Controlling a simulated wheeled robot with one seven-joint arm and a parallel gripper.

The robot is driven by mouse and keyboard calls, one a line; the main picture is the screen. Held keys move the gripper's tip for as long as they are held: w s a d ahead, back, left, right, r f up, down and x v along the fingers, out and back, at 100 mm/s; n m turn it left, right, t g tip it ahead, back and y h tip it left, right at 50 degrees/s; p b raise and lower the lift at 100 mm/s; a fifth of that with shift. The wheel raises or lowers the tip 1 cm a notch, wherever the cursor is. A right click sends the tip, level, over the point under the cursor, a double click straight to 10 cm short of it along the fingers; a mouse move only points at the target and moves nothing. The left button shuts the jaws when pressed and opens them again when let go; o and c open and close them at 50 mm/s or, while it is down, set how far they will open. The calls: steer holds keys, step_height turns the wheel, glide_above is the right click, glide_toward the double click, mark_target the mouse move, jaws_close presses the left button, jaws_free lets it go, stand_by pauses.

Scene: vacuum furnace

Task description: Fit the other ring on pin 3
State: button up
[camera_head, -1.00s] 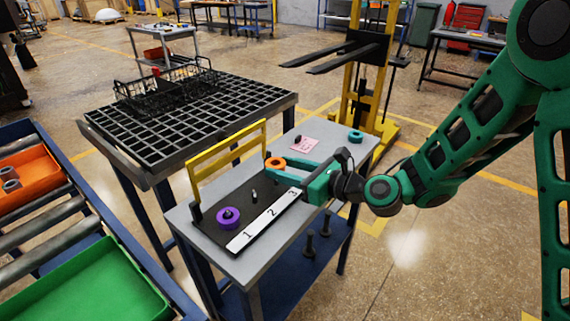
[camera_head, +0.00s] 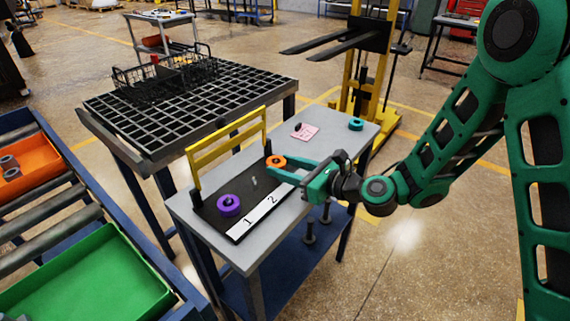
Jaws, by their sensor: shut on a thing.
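My gripper (camera_head: 280,167) is shut on an orange ring (camera_head: 276,161) at the right end of the dark pin board (camera_head: 214,222). The ring is low over the pin 3 end, in front of the right post of the yellow frame. Pin 3 is hidden, so I cannot tell whether the ring is around it. My gripper covers the label 3. A purple ring (camera_head: 229,204) lies around pin 1. Pin 2 (camera_head: 254,181) stands bare. A teal ring (camera_head: 355,124) lies at the far right of the grey table (camera_head: 335,140).
The yellow frame (camera_head: 228,142) stands along the board's back edge. A pink note (camera_head: 304,132) with a small dark item lies behind the board. A black grid table (camera_head: 190,105) with a wire basket stands behind left. Rollers with green (camera_head: 95,280) and orange bins are at left.

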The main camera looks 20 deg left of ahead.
stand_by(0.3)
steer(key=o, duration=1.3)
steer(key=v, duration=0.9)
steer(key=shift+w+d, duration=0.1)
steer(key=shift+w, duration=0.05)
steer(key=shift+v, duration=0.75)
